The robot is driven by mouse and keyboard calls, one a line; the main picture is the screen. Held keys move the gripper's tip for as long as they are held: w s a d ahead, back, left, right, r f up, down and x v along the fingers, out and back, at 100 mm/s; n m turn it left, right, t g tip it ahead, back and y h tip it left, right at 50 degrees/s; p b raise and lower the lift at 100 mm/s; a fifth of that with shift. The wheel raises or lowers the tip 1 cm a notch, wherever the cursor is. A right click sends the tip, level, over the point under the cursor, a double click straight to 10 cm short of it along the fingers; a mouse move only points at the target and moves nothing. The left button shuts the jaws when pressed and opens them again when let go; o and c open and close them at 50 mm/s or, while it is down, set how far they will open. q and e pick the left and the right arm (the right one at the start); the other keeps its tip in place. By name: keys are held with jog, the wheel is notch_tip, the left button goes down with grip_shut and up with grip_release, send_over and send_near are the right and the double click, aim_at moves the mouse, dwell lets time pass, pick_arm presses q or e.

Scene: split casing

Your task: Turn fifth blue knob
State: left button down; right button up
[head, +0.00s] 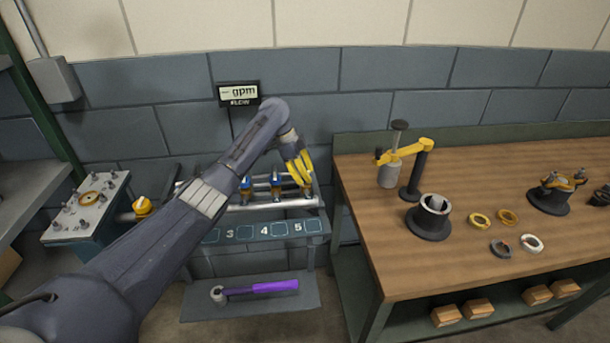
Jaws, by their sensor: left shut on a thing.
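A row of blue knobs sits on a silver pipe manifold (265,204) against the wall. One blue knob (246,186) and another blue knob (276,183) show clear of my gripper. Below them a label panel (265,231) reads 3, 4 and 5 in view. My left gripper (304,178) has yellow fingers and reaches down at the right end of the row, above label 5. It is shut on the fifth blue knob (308,190), which its fingers mostly hide. My left arm covers the left part of the row. My right gripper is out of view.
A flow display (239,93) hangs on the wall above. A purple-handled tool (262,288) lies on the low shelf (195,311). A wooden workbench (460,270) with a yellow-armed stand (421,165), rings and fixtures stands close on the right.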

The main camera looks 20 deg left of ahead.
pick_arm(q)
jog(key=m, duration=0.2)
jog(key=m+g, duration=0.1)
jog(key=m, duration=0.1)
jog(key=shift+d+g, duration=0.1)
jog(key=shift+g, duration=0.2)
jog(key=shift+f+m+g, duration=0.1)
jog(key=shift+m+g, duration=0.3)
jog(key=shift+m, duration=0.5)
jog(key=shift+s+f+m, duration=0.1)
jog(key=shift+m, duration=0.2)
jog(key=c, duration=0.9)
grip_release()
jog(key=shift+c, duration=0.2)
jog(key=v, duration=0.7)
jog(key=shift+r, duration=0.4)
